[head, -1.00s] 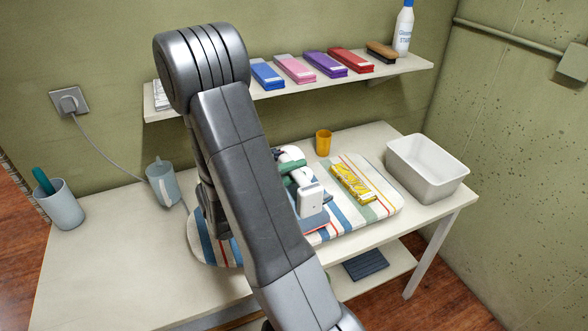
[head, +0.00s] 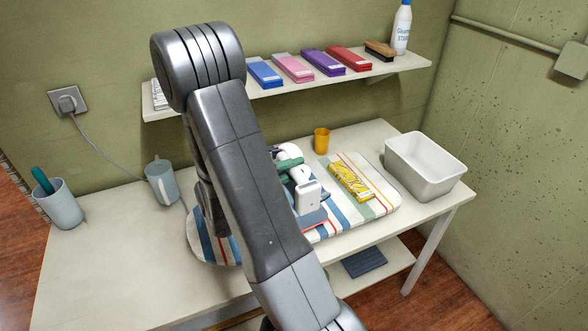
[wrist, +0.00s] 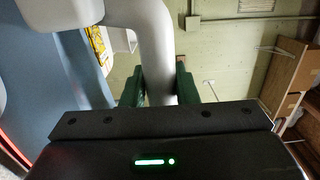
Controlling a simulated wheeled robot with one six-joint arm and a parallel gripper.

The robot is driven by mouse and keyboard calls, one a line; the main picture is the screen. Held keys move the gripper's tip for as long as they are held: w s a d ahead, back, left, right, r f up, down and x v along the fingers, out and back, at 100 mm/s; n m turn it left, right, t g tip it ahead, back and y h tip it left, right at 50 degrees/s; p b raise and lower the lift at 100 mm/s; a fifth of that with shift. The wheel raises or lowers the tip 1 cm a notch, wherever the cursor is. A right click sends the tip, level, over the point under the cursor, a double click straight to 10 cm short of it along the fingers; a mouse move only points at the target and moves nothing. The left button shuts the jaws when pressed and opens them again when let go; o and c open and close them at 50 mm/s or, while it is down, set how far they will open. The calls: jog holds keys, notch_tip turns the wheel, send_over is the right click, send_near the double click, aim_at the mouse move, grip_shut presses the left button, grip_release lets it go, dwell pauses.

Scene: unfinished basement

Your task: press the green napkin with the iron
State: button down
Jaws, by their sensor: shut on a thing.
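The iron (head: 308,198), white with a blue-grey lower part, is on the striped ironing board (head: 385,205), partly hidden behind my arm. My gripper (head: 291,174) has green fingers and is shut on the iron's handle. In the wrist view, the white curved handle (wrist: 152,40) passes between the green fingers of my gripper (wrist: 162,88). I cannot clearly make out a green napkin; my arm and the iron cover part of the board. I cannot tell what lies right under the iron.
A yellow packet (head: 350,182) lies on the board, right of the iron. An orange cup (head: 321,141) stands behind it, and a white bin (head: 425,170) stands at right. A grey-blue jug (head: 161,183) and cup (head: 59,205) are at left.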

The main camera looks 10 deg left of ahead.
jog(key=shift+w+a+r+p, duration=0.1)
jog(key=shift+w+a+p, duration=0.75)
jog(key=shift+w, duration=0.25)
dwell(0.4)
jog(key=shift+s+d+p, duration=0.3)
jog(key=shift+s+d, duration=0.15)
jog(key=shift+s, duration=0.15)
dwell(0.9)
dwell(0.5)
notch_tip(320, 180, up, 5)
jog(key=p, duration=0.5)
jog(key=shift+r+p, duration=0.3)
jog(key=shift+r, duration=1.7)
